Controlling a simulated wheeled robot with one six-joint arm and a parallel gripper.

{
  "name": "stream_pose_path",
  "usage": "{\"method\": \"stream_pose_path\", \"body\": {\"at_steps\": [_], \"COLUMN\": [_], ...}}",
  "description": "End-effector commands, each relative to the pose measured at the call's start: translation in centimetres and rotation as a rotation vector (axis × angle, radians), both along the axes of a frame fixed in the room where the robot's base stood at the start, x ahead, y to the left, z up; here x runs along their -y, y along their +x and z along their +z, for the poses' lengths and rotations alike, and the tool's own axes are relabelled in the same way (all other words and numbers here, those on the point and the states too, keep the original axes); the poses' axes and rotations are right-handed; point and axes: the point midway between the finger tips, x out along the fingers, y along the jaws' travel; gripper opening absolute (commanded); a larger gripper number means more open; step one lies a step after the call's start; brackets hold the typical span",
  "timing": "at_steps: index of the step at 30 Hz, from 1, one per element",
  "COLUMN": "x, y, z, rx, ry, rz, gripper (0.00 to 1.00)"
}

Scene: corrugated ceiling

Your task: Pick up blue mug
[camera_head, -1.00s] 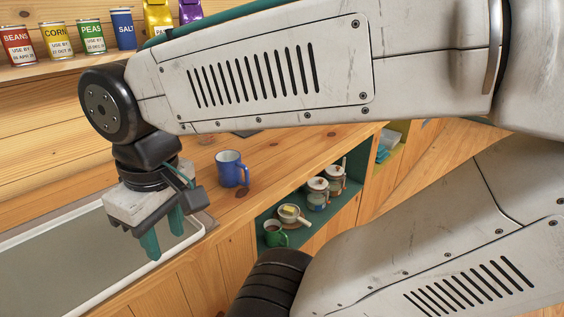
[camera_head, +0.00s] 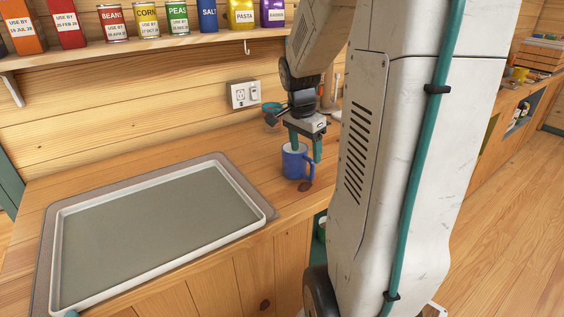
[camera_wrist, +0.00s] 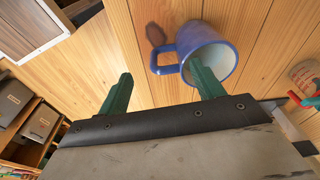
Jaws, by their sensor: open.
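The blue mug (camera_head: 293,166) stands upright on the wooden counter, right of the tray. My gripper (camera_head: 305,155) is at the mug from above, fingers pointing down, open and with nothing held. In the wrist view the mug (camera_wrist: 222,52) is at upper centre, its open rim visible and its handle pointing left. The handle lies across the gap between the two green fingers (camera_wrist: 162,82). The right finger overlaps the mug's rim; I cannot tell whether it is inside the mug or in front of it.
A shallow white-rimmed tray (camera_head: 160,215) fills the counter's left part. A green-and-red bowl-like item (camera_head: 271,108) sits behind my gripper near the wall. A shelf (camera_head: 150,43) with tins and packets runs above. Bare counter lies between tray and mug.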

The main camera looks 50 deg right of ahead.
Motion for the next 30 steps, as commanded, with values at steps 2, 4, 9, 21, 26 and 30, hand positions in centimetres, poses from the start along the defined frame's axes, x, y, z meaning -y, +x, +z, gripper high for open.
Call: {"method": "stream_pose_path", "body": {"at_steps": [2,4,9,21,26,30], "x": [0.9,1.2,1.4,2.4,2.4,2.4], "y": [-0.1,-0.1,-0.1,-0.1,-0.1,-0.1], "z": [-0.7,-1.4,-3.3,-8.0,-8.0,-8.0], "rx": [0.001,0.001,0.0,0.002,0.003,0.003], "ry": [-0.001,0.0,-0.001,-0.001,-0.003,-0.003], "rz": [-0.035,-0.046,-0.044,-0.042,-0.042,-0.042], "gripper": [0.67,0.67,0.67,0.67,0.67,0.47]}}
